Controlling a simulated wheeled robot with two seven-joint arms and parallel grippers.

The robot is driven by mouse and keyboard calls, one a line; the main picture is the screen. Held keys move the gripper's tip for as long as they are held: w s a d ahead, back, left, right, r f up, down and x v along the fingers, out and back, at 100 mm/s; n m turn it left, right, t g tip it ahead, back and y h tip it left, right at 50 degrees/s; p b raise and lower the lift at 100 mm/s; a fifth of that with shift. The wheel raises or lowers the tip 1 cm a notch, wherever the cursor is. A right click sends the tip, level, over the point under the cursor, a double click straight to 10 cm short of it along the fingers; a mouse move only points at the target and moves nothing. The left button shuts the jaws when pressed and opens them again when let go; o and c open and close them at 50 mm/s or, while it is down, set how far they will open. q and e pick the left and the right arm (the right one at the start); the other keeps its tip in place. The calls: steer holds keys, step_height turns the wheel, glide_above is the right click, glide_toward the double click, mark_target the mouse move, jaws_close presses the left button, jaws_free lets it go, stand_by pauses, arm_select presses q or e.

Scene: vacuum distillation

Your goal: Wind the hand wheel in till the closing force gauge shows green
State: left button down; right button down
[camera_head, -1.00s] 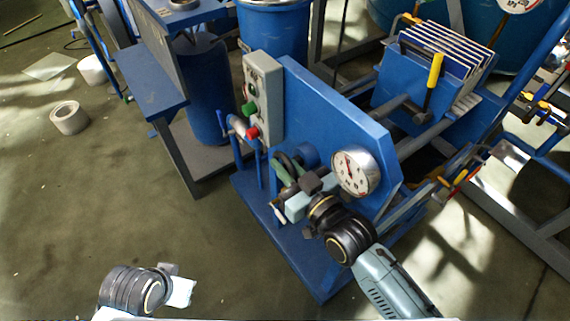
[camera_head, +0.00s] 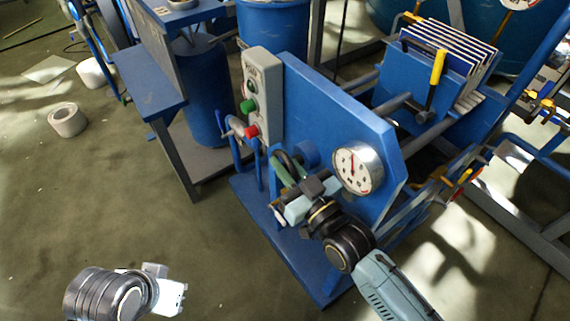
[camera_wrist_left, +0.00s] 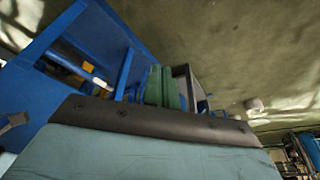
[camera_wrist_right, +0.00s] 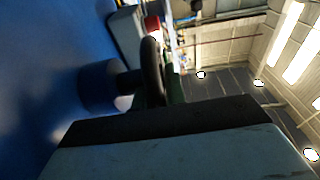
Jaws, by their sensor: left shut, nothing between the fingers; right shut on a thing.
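The hand wheel (camera_head: 292,163) is a dark ring on a blue hub at the front of the blue press plate; its dark rim also shows in the right wrist view (camera_wrist_right: 152,72). My right gripper (camera_head: 281,174) is shut on the wheel's rim, with its green fingers (camera_wrist_right: 175,88) beside the ring. Part of the wheel is hidden by the gripper. The closing force gauge (camera_head: 357,168) is a round white dial right of the wheel. Its needle points roughly upward; its coloured zones are too small to read. My left gripper (camera_head: 172,290) is shut and empty over the floor at lower left.
A grey control box (camera_head: 262,95) with a green and a red button stands left of the plate. Several filter plates (camera_head: 455,50) stand behind it. A blue table (camera_head: 150,85) is at the left. A white roll (camera_head: 67,120) lies on open floor.

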steer(key=c, duration=1.4)
jaws_free()
steer(key=shift+c, duration=0.2)
